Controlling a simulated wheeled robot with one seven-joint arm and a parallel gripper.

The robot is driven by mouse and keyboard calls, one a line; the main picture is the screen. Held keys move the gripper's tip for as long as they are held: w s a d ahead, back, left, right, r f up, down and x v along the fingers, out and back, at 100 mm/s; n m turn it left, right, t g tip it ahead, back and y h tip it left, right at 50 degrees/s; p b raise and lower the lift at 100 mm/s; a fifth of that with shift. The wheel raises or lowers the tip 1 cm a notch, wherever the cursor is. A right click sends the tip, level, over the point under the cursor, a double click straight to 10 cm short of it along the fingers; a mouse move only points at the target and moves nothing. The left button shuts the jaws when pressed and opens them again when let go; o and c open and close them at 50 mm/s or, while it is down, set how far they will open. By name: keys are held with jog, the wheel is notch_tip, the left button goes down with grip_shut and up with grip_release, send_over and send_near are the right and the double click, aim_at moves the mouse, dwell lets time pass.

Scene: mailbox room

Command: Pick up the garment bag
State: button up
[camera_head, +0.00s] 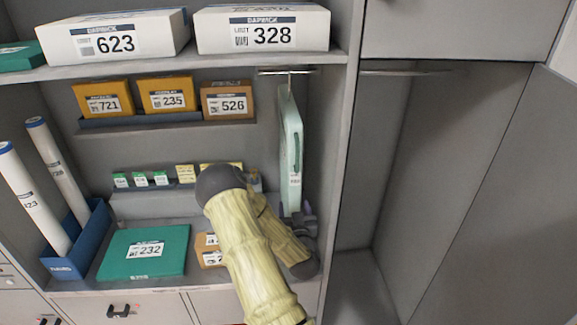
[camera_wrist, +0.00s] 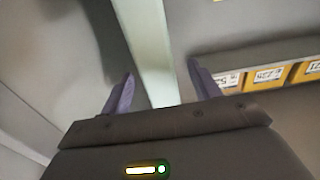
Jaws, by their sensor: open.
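The garment bag (camera_head: 292,150) is a pale green, flat, upright case with a dark green handle. It hangs from a short rail at the right end of the shelf bay. In the wrist view its pale narrow edge (camera_wrist: 150,55) runs between my two fingers. My gripper (camera_wrist: 161,88) is open, with one purple finger on each side of the bag. In the head view my gripper (camera_head: 300,218) is at the bag's lower end, partly hidden by my arm. I cannot tell whether either finger touches the bag.
The cubby wall (camera_head: 338,150) stands close to the right of the bag. Yellow boxes (camera_head: 166,94) sit on a ledge to the left. An empty closet bay (camera_head: 440,170) is at right.

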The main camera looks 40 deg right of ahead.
jog(key=shift+w, duration=0.1)
jog(key=p+x, duration=0.1)
jog(key=x, duration=0.1)
jog(key=p+x, duration=0.2)
jog(key=shift+w+d+r, duration=0.2)
jog(key=shift+d, duration=0.05)
jog(key=shift+w+d+f, duration=0.15)
jog(key=shift+w+d, duration=0.05)
jog(key=shift+w, duration=0.1)
jog(key=shift+c, duration=0.2)
grip_shut()
dwell(0.4)
